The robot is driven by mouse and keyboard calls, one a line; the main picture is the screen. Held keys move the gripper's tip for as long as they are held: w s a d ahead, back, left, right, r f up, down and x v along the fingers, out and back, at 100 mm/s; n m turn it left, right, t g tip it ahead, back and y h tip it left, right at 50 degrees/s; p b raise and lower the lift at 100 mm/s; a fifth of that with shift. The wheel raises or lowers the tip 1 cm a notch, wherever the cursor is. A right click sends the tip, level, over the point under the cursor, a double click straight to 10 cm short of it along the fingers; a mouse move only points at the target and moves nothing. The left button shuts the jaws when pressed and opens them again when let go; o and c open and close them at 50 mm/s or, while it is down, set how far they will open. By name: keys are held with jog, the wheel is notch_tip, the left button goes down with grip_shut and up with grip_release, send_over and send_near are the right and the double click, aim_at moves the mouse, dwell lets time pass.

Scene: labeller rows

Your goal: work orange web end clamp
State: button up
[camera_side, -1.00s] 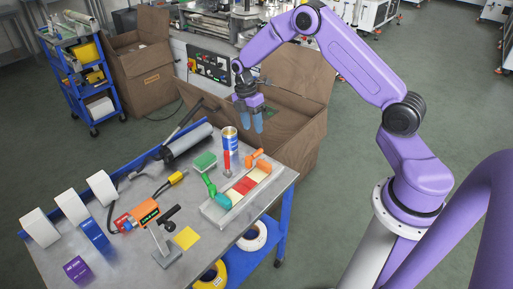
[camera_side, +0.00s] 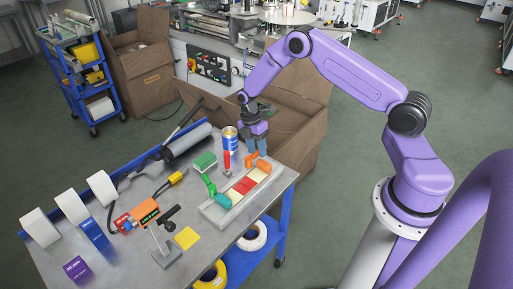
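The orange web end clamp (camera_side: 251,158) sits at the far right end of a narrow light-coloured bed (camera_side: 213,209) on the grey bench. My gripper (camera_side: 257,153) points down just above and behind the orange clamp, its blue fingers a little apart. Nothing shows between the fingers; whether they touch the clamp is too small to tell. A red strip (camera_side: 243,186) and cream pieces lie along the bed. A teal and green clamp (camera_side: 222,201) is at its near left end. A red upright handle (camera_side: 227,161) stands beside the bed.
A blue and white can (camera_side: 230,138) stands close left of my gripper. A green-topped block (camera_side: 205,160), yellow card (camera_side: 187,238) and orange device (camera_side: 146,213) are on the bench (camera_side: 130,260). An open brown box (camera_side: 312,150) stands behind the bench's right edge.

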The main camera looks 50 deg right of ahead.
grip_shut()
jog(key=shift+w, duration=0.1)
jog(key=n, duration=0.1)
jog(key=w+n, duration=0.1)
jog(key=n, duration=0.1)
jog(key=shift+w+a+n+h, duration=0.15)
jog(key=shift+a+n+h, duration=0.1)
jog(key=shift+n+h, duration=0.05)
jog(key=n, duration=0.1)
jog(key=w+n, duration=0.1)
jog(key=n, duration=0.1)
jog(key=shift+w+a+n+h, duration=0.2)
jog(key=shift+a+n+h, duration=0.1)
jog(key=shift+a+h, duration=0.1)
jog(key=n, duration=0.2)
jog(key=shift+w+a+r+n+t, duration=0.1)
jog(key=shift+w+a+n+t, duration=0.25)
jog(key=shift+a+n+t, duration=0.05)
jog(key=shift+w+a+n+t+h, duration=0.2)
jog(key=shift+a+n, duration=0.2)
jog(key=shift+n, duration=0.6)
jog(key=shift+w+a+n+t+h, duration=0.15)
jog(key=shift+a+n, duration=0.2)
jog(key=shift+n, duration=0.65)
